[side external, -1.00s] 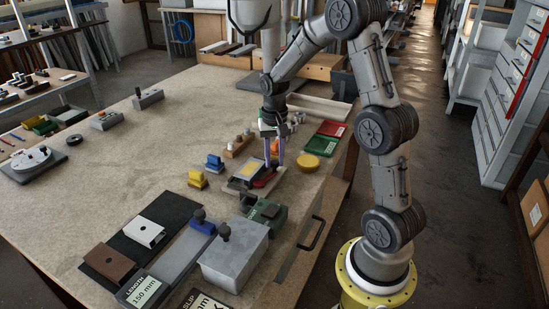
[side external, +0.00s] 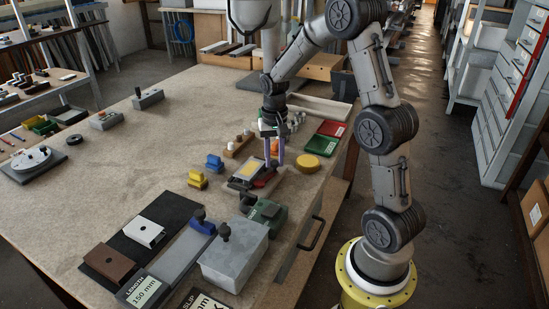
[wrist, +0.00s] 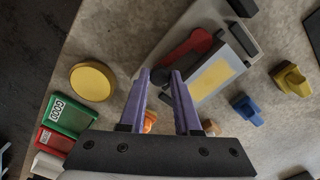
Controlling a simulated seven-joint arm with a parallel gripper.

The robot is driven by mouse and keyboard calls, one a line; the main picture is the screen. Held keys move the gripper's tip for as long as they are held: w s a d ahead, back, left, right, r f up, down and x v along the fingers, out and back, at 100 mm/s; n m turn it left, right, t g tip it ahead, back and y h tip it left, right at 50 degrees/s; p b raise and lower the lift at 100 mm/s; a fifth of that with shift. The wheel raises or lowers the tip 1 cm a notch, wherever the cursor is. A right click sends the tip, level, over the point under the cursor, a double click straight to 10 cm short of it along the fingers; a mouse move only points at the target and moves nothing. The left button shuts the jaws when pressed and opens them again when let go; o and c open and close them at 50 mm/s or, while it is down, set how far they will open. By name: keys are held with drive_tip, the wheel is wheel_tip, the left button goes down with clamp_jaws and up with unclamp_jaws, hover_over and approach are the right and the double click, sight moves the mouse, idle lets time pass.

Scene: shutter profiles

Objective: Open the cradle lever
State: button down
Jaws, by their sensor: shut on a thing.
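The cradle is a small grey fixture with a yellow pad (wrist: 216,80); it also shows in the side view (side external: 247,171) near the table's right edge. Its red lever (wrist: 192,47) lies along one side, with a dark rounded end between my fingertips. In the side view the lever (side external: 265,181) is a small red shape beside the cradle. My gripper (wrist: 160,73), with purple fingers, points down and is shut on the lever's dark end. In the side view my gripper (side external: 274,165) stands at the cradle's far right corner, and the fingers partly hide the lever.
A yellow disc (wrist: 93,81) and green (wrist: 68,115) and red (wrist: 55,140) trays lie beside my gripper. Blue (wrist: 248,110) and yellow (wrist: 291,78) blocks stand beyond the cradle. A green fixture (side external: 268,214) and grey block (side external: 235,257) stand nearer the side camera.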

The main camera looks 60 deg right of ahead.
drive_tip(key=shift+s, duration=0.1)
drive_tip(key=s+m, duration=0.1)
drive_tip(key=m, duration=0.2)
drive_tip(key=shift+s+a+m, duration=0.35)
drive_tip(key=shift+s+m, duration=0.05)
drive_tip(key=m, duration=0.1)
drive_tip(key=s+a+m, duration=0.1)
drive_tip(key=m, duration=0.1)
drive_tip(key=s+m, duration=0.1)
drive_tip(key=shift+a, duration=0.35)
drive_tip(key=a+m, duration=0.1)
drive_tip(key=m, duration=0.1)
drive_tip(key=s+a+m, duration=0.1)
drive_tip(key=m, duration=0.1)
drive_tip(key=shift+a+m, duration=0.1)
drive_tip(key=shift+m, duration=0.3)
drive_tip(key=shift+s+a+m, duration=0.1)
drive_tip(key=shift+a+m, duration=0.4)
drive_tip(key=shift+m, duration=0.4)
drive_tip(key=shift+s+a+m, duration=0.1)
drive_tip(key=shift+a+m, duration=0.35)
drive_tip(key=shift+m, duration=0.45)
drive_tip(key=c, duration=0.6)
unclamp_jaws()
